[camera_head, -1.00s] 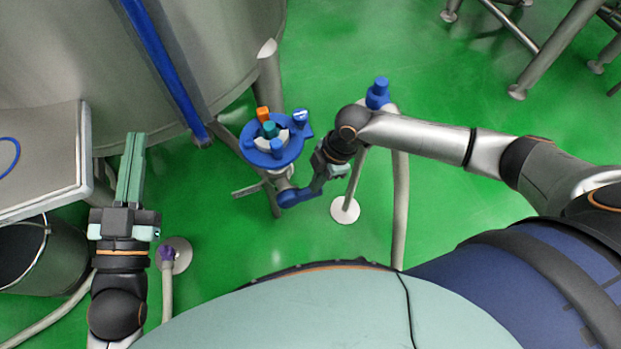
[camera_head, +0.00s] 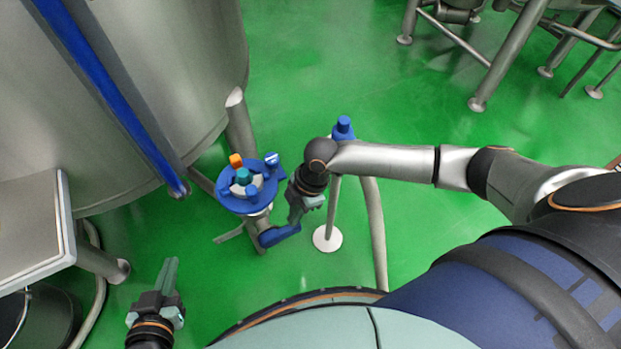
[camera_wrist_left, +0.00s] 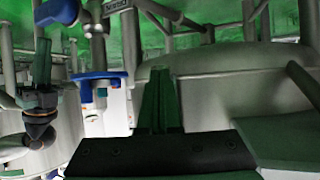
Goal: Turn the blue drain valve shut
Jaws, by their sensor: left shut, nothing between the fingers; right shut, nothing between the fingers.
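The blue drain valve handle (camera_head: 279,236) sits low on a metal pipe, under a round blue holder (camera_head: 233,203) carrying orange, teal and white parts.
A large steel tank (camera_head: 150,90) stands at the back left. A metal table (camera_head: 30,230) is at the left edge above a dark bin (camera_head: 45,315). A blue-capped post (camera_head: 343,128) and a hose (camera_head: 376,230) stand right of the valve. Green floor is open at the back.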

